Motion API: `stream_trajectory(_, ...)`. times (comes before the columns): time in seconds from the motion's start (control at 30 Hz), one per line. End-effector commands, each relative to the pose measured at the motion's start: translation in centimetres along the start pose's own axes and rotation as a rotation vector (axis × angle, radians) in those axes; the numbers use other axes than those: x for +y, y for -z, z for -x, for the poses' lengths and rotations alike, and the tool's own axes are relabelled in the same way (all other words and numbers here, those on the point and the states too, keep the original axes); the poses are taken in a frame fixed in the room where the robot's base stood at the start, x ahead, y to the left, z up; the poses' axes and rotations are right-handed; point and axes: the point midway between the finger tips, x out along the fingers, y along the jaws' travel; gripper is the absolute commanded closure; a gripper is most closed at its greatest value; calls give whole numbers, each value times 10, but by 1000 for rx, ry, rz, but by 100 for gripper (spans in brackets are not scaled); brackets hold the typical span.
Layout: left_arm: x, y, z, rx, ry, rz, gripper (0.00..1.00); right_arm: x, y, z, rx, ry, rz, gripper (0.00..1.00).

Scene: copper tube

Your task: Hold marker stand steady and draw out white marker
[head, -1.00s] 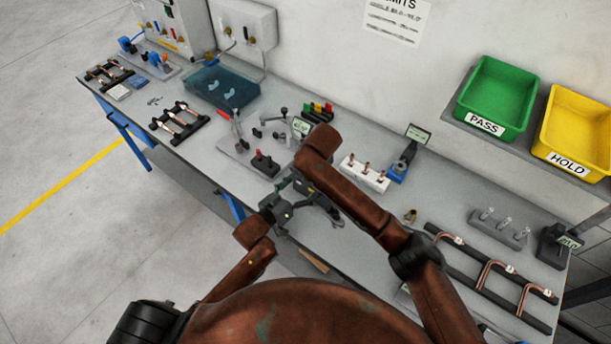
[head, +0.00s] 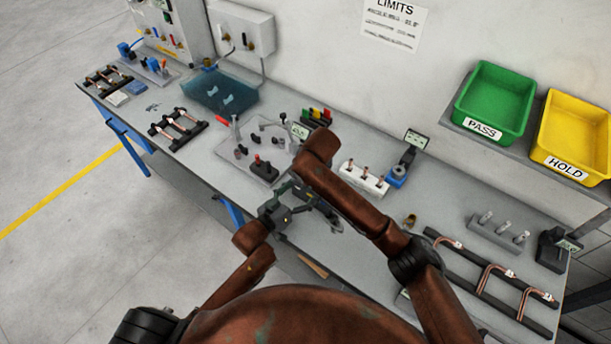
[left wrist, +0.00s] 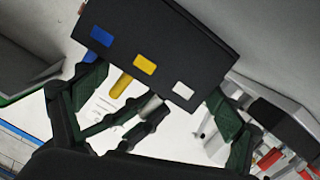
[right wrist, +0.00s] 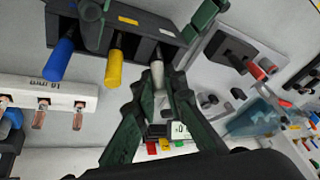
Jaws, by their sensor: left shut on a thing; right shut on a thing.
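The black marker stand (left wrist: 160,40) spans the upper left wrist view, with blue, yellow and white labels. My left gripper (left wrist: 155,92) is shut on it, a finger at each end. In the right wrist view the stand (right wrist: 130,32) holds a blue marker (right wrist: 60,58) and a yellow marker (right wrist: 115,65). My right gripper (right wrist: 162,88) is shut on the white marker (right wrist: 157,72), whose far end meets the stand by the white label. Whether its tip is inside the slot cannot be told. In the head view, my arms largely hide the stand and markers.
A grey plate with a black and red fixture (head: 263,168) lies left of my grippers. A white block with copper fittings (head: 363,178) stands to the right. Bent copper tubes lie on a dark rack (head: 480,275) at far right. Green (head: 495,100) and yellow (head: 575,125) bins sit on a shelf.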

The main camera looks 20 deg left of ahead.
Motion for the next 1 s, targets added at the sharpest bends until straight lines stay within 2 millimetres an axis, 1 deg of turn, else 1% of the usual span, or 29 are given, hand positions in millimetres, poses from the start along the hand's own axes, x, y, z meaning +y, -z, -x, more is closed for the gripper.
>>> stream_trajectory(0.03,-2,-7,0,-14,5,8,40,-2,3,6,4,2,2,100)
stream_trajectory(0.17,-2,-7,0,-14,5,8,40,-6,12,28,4,2,2,100)
stream_trajectory(0.3,-2,-7,0,-14,5,7,40,-10,23,54,4,3,2,100)
stream_trajectory(0.4,-2,-7,0,-14,5,7,40,-11,29,69,3,2,2,100)
stream_trajectory(0.5,-2,-7,0,-14,5,7,40,-13,34,80,2,1,1,100)
stream_trajectory(0.63,-2,-7,0,-14,5,7,40,-13,36,86,1,1,1,100)
stream_trajectory(0.87,-2,-7,0,-14,5,7,40,-13,36,87,0,1,0,100)
stream_trajectory(0.9,-2,-7,0,-14,5,6,12,-13,36,87,0,1,1,100)
stream_trajectory(1.0,-2,-7,0,-13,5,5,5,-13,36,87,0,1,0,100)
